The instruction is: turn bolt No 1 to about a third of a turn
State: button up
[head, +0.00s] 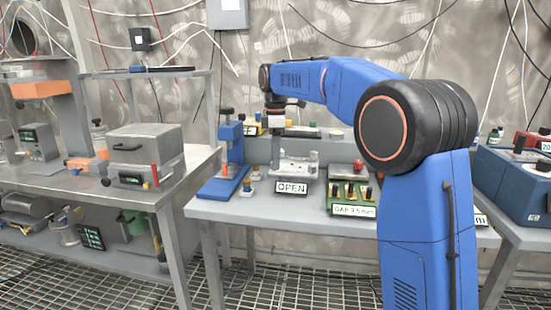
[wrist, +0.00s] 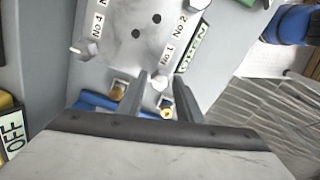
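The grey metal plate (wrist: 135,30) in the wrist view carries bolts beside labels No 1, No 2 and No 4. Bolt No 1 (wrist: 160,82) is a light grey head at the plate's lower corner, below its label. My gripper (wrist: 161,80) has its two dark fingers apart, with the bolt head showing between the tips; I see no clear contact. Whether the tips are level with the head or above it is hard to tell. In the head view my gripper (head: 278,124) points down over the fixture (head: 296,163), which stands behind the OPEN sign (head: 291,187).
Small brass-topped pieces (wrist: 166,110) lie just below the plate in the wrist view. A blue stand (head: 231,160) is left of the fixture, and a green GAP gauge block (head: 352,196) is to its right. An OFF sign (wrist: 13,132) shows at the wrist view's left edge.

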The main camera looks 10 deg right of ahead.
jog(key=c, duration=0.6)
jog(key=shift+m, duration=0.3)
jog(key=m, duration=1)
jog(key=shift+s+a+m, duration=0.1)
jog(key=shift+m, duration=0.3)
jog(key=m, duration=1.2)
jog(key=shift+a+m, duration=0.1)
jog(key=shift+m, duration=0.2)
